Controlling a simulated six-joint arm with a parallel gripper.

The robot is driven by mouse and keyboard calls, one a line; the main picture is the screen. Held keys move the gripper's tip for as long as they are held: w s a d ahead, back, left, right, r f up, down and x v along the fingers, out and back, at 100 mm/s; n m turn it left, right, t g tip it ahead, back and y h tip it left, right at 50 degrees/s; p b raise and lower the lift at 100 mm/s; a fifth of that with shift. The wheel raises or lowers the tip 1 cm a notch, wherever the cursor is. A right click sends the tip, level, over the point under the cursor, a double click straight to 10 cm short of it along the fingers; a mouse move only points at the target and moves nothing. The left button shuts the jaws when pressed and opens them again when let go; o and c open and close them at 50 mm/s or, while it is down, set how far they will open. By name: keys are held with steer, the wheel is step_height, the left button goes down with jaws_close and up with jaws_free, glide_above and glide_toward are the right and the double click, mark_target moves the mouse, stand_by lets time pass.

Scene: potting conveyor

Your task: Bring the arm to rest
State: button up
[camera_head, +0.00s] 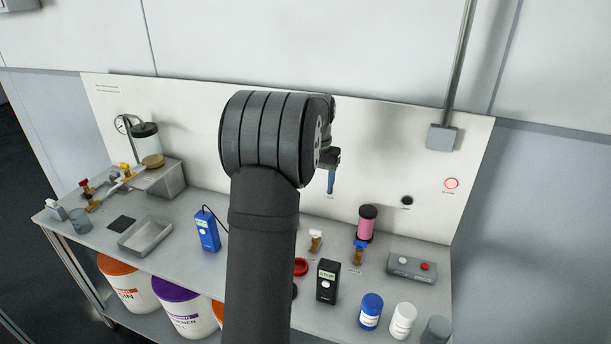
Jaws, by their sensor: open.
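My dark arm rises from the bottom middle and ends in a thick ribbed joint at the picture's centre. My gripper (331,183) shows only in part at the right side of that joint, with a blue finger pointing down. It is open, and nothing shows between its fingers. It is held up in front of the white back panel (385,150), above the bench (180,226) and apart from the things on it.
A blue meter (208,230) and a grey tray (145,237) are at the left. My arm hides the bench's middle.

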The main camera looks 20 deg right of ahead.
mark_target(316, 230)
step_height(316, 230, down, 17)
steer(key=shift+f, duration=0.2)
stand_by(0.4)
